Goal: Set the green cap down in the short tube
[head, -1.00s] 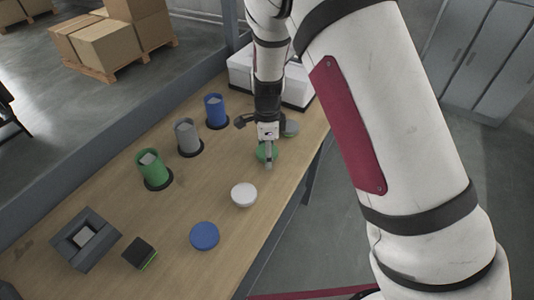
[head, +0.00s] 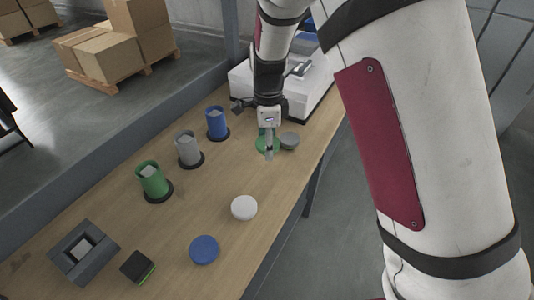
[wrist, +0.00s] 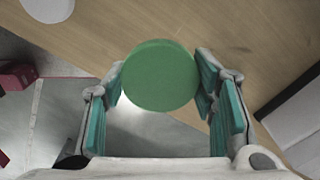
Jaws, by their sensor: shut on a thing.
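The green cap (head: 262,144) is a flat round disc held between the fingers of my gripper (head: 268,150), at the far right part of the table. In the wrist view the green cap (wrist: 159,76) sits between the two teal-padded fingertips of my gripper (wrist: 160,85). The cap appears to be above the table. A green tube (head: 152,181), a grey tube (head: 188,149) and a blue tube (head: 217,124) stand on dark round bases to the left. Pale blocks show in the green and grey openings. Which tube is shortest I cannot tell.
A white cap (head: 244,207) and a blue cap (head: 204,249) lie nearer. A grey square holder (head: 84,252) and a black-green block (head: 138,266) are at the near left. A white box (head: 318,92) stands behind.

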